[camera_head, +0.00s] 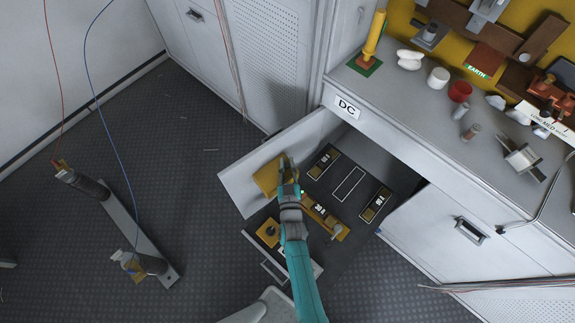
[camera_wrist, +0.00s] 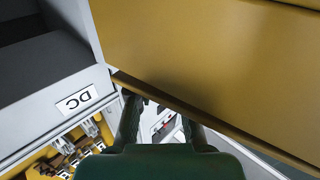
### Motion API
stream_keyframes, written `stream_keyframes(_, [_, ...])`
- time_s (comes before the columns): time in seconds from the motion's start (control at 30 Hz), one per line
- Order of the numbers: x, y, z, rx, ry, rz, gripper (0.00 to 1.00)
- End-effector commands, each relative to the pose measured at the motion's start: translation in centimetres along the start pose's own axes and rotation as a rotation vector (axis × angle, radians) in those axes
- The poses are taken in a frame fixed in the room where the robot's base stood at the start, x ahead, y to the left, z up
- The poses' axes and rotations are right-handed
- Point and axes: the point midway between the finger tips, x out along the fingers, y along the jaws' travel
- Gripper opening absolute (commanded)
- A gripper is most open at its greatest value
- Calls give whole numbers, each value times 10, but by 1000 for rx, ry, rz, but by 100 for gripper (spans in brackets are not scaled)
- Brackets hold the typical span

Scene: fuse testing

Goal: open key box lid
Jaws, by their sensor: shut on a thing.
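The yellow key box lid (camera_head: 266,179) stands raised inside the left side of an open drawer. In the wrist view the lid (camera_wrist: 215,65) is a large yellow panel close to the camera, its edge running across above my fingers. My gripper (camera_head: 287,167) reaches over the drawer and is shut on the lid's edge. The fingers (camera_wrist: 160,118) show below that edge in the wrist view, and the contact itself is partly hidden. My teal arm covers part of the drawer.
The open drawer (camera_head: 236,190) also holds dark panels (camera_head: 349,184) and a yellow piece with a black knob (camera_head: 268,232). The counter above, with a DC label (camera_head: 347,108), carries several items. A post stand (camera_head: 130,228) with wires is on the floor at left.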

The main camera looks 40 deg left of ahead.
Motion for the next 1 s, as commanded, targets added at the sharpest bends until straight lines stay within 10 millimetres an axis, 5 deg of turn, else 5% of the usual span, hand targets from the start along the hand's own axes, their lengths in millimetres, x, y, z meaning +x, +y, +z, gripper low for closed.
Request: stream_keyframes(1.0, [-31,-47,-79,-759,509,0,0])
